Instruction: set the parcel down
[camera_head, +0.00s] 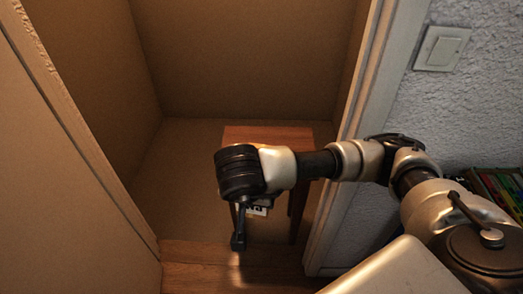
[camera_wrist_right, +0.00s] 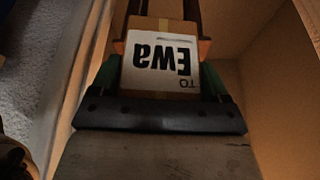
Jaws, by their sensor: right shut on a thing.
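The parcel (camera_wrist_right: 160,62) is a small brown box with a white label reading "TO Ewa", upside down in the right wrist view. My right gripper (camera_wrist_right: 160,82) is shut on it, with one finger on each side. In the head view my right arm reaches in from the right, and the gripper (camera_head: 240,238) hangs at the doorway. Only a bit of the parcel's label (camera_head: 257,211) shows there; the wrist hides the rest. A small wooden table (camera_head: 268,134) stands behind the gripper, partly covered by my arm. My left gripper is not in view.
A narrow brown-walled recess (camera_head: 245,60) surrounds the table. A pale door frame (camera_head: 352,130) stands close to my forearm on the right, and a brown panel (camera_head: 50,170) on the left. Books (camera_head: 497,190) sit at the far right. The recess floor left of the table is clear.

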